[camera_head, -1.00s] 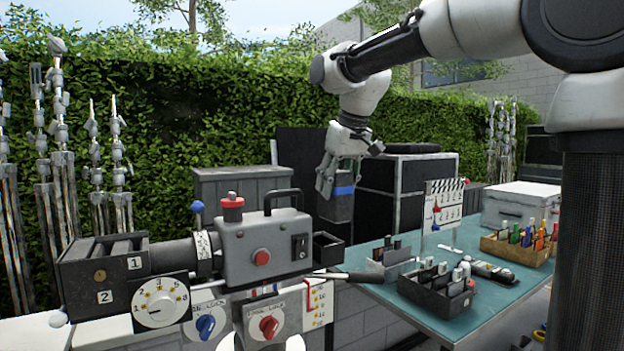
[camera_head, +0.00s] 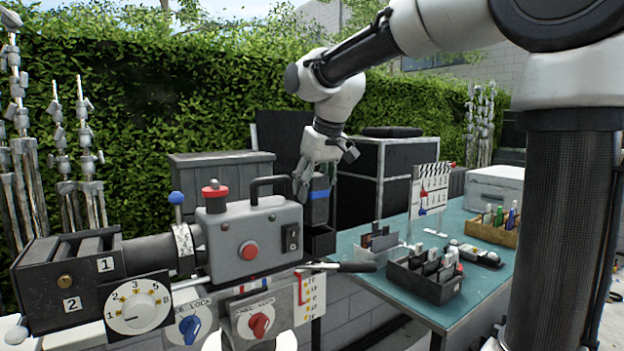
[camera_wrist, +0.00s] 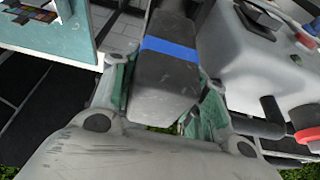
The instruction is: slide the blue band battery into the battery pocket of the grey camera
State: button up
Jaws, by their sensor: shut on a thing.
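The grey camera (camera_head: 233,262) stands at the centre left of the head view, with a red knob on top and a dark handle. Its battery pocket (camera_head: 321,243) is the dark open box on its right side. My gripper (camera_head: 312,190) is shut on the blue band battery (camera_head: 319,212), a dark block held upright over the pocket. The battery's lower end is at the pocket's rim; I cannot tell whether it is inside. In the wrist view the battery (camera_wrist: 165,85) sits between my gripper's fingers (camera_wrist: 165,100), beside the grey camera body (camera_wrist: 250,70). The pocket opening is hidden there.
A teal table (camera_head: 385,290) at the right holds a dark card tray (camera_head: 430,280), a smaller tray (camera_head: 380,243), a clapperboard (camera_head: 425,188) and a brown bin (camera_head: 490,232). A black bar (camera_head: 345,267) sticks out below the pocket. Dark cases (camera_head: 395,170) stand behind.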

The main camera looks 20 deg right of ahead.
aim_at(314, 210)
jog(key=shift+s+d, duration=0.1)
jog(key=shift+s, duration=0.2)
dwell(0.6)
jog(key=shift+f, duration=0.8)
dwell(0.7)
jog(key=shift+f, duration=0.75)
jog(key=shift+f, duration=0.35)
jog(key=shift+f, duration=0.35)
jog(key=shift+f, duration=0.35)
jog(key=shift+f, duration=0.15)
jog(key=o, duration=1.4)
jog(key=shift+f, duration=0.1)
